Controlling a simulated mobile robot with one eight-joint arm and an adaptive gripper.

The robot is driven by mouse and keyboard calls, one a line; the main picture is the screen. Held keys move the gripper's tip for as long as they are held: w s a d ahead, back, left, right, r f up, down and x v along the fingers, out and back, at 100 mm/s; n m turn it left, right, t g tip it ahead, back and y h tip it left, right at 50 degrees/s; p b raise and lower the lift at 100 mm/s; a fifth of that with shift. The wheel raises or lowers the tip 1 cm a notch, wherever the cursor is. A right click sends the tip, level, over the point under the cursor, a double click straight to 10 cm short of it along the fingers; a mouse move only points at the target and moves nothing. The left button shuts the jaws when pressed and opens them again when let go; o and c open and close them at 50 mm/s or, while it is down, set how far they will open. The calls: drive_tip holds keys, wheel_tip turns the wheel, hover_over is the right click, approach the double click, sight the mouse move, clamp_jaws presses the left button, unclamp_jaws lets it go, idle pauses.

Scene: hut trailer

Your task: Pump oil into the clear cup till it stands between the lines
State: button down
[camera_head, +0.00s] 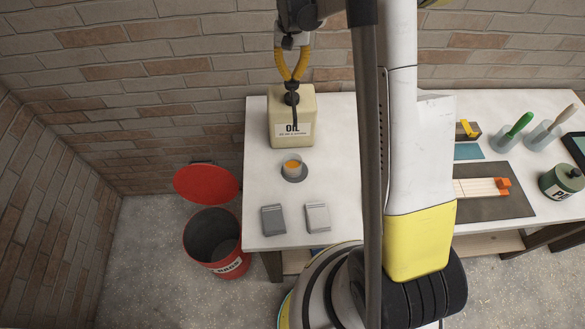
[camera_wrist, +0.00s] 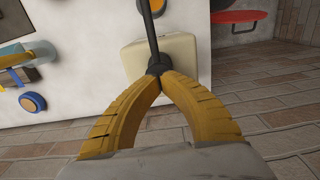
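The oil can (camera_head: 291,112) is a cream block labelled OIL at the back left of the white table, with a dark pump (camera_head: 291,97) on top. The wrist view shows the fingertips (camera_wrist: 158,76) at the dark pump top (camera_wrist: 156,65), with the can (camera_wrist: 157,55) beyond.
Two grey blocks (camera_head: 274,220) (camera_head: 317,217) lie near the table's front left. A red bin (camera_head: 208,260) with a raised lid (camera_head: 206,184) stands left of the table. Brushes in holders (camera_head: 510,138), a dark mat (camera_head: 500,206) and a green can (camera_head: 552,184) are at right.

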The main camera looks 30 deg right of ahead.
sight(292, 82)
drive_tip(key=shift+f+b, duration=1.25)
drive_tip(key=shift+f, duration=0.5)
drive_tip(key=shift+f+b, duration=0.4)
drive_tip(key=shift+f, duration=0.05)
drive_tip(key=shift+r, duration=0.1)
drive_tip(key=shift+r+p, duration=2.1)
drive_tip(key=shift+r, duration=1.55)
drive_tip(key=shift+f, duration=0.2)
